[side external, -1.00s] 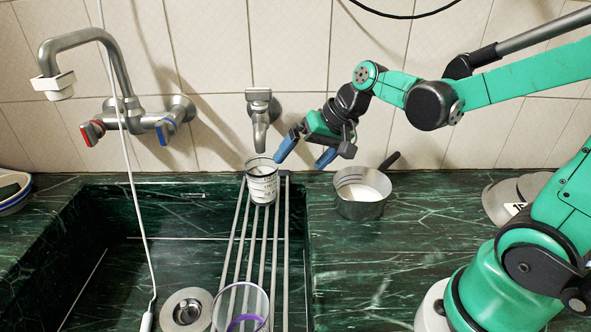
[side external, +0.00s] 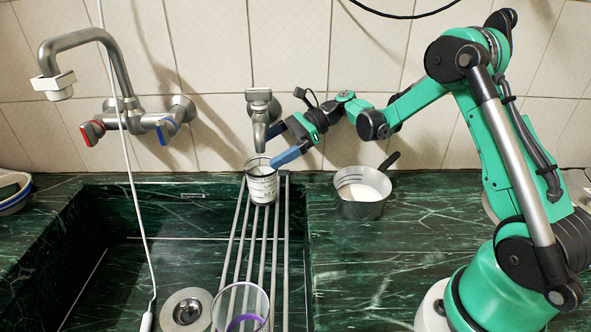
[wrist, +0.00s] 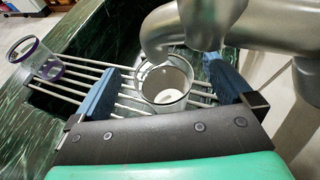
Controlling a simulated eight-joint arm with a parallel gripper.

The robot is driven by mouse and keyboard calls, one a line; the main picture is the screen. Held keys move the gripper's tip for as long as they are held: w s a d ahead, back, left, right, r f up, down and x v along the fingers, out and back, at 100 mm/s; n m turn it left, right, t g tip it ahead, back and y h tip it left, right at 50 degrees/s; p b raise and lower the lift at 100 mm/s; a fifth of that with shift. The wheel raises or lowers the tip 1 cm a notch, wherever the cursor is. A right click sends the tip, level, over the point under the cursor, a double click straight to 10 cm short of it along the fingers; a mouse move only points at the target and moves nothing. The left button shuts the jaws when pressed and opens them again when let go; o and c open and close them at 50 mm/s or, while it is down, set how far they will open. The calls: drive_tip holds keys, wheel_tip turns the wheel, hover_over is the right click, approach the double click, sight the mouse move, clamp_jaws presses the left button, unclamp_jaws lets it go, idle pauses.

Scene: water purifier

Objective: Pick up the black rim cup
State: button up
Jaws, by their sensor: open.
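The black rim cup (side external: 262,185) is a white cup with dark print and a dark rim. It stands upright on the metal rack below the small tap. In the wrist view the cup (wrist: 165,84) shows from above, its mouth open, between my two blue fingers. My gripper (side external: 277,147) is at the cup's rim, its near finger at the cup's right side. In the wrist view my gripper (wrist: 168,80) is open, one finger left of the cup and one right. Gaps show beside the cup there. The far finger is partly hidden in the side view.
The small tap (side external: 259,108) hangs just above the cup, close to my gripper. A metal pot (side external: 362,205) stands on the counter to the right. A clear cup with a purple band (side external: 240,308) stands at the rack's front. The sink (side external: 170,265) lies left.

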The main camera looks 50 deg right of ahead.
sight(275, 174)
drive_tip(key=shift+f, duration=2)
wheel_tip(275, 174, down, 2)
drive_tip(key=shift+f, duration=0.1)
drive_tip(key=shift+f+x, duration=0.25)
drive_tip(key=shift+x, duration=0.95)
drive_tip(key=shift+w+a+f, duration=0.1)
drive_tip(key=shift+a+f, duration=0.1)
drive_tip(key=shift+a, duration=0.15)
drive_tip(key=c, duration=1.5)
drive_tip(key=shift+r, duration=0.15)
